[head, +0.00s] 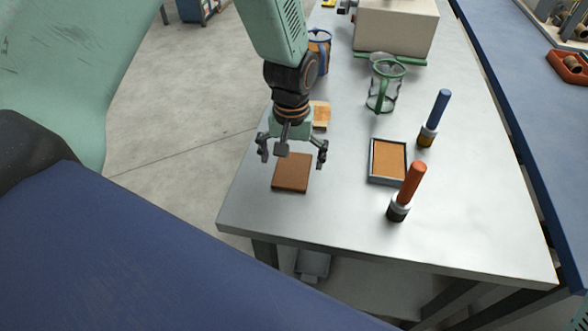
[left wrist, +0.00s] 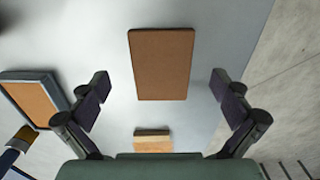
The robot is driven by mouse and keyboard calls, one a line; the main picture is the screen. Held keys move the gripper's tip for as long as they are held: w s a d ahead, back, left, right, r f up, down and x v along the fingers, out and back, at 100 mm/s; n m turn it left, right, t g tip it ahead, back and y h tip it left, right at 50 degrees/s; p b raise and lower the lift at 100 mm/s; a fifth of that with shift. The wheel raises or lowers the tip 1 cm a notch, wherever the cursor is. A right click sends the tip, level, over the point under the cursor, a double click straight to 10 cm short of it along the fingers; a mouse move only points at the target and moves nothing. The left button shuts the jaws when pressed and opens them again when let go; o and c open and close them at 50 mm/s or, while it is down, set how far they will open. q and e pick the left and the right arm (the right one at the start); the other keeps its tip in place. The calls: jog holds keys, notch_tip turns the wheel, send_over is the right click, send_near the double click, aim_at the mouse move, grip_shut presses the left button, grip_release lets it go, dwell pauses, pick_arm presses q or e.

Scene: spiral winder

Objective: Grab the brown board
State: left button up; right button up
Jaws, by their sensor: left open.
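The brown board (head: 291,174) lies flat on the grey metal table near its left edge. My left gripper (head: 291,152) is above and just behind the board in the head view, with its fingers spread and nothing between them. In the left wrist view the board (left wrist: 161,63) lies ahead of the open fingers (left wrist: 161,88), roughly centred between them and apart from both. My right gripper is not in view.
A lighter wooden block (head: 320,115) sits behind the gripper. To the right are a framed orange-brown tray (head: 388,161), a red-handled tool (head: 407,191) and a blue-handled tool (head: 434,118). A green-rimmed holder (head: 386,86) and a beige box (head: 396,27) stand farther back. The table's front is clear.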

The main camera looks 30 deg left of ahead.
aim_at(291, 174)
pick_arm(q)
notch_tip(291, 174, down, 3)
jog(key=shift+a+r, duration=0.1)
jog(key=shift+r, duration=0.05)
jog(key=shift+s+a+f, duration=0.1)
jog(key=shift+f, duration=0.2)
jog(key=shift+c, duration=0.7)
jog(key=c, duration=1)
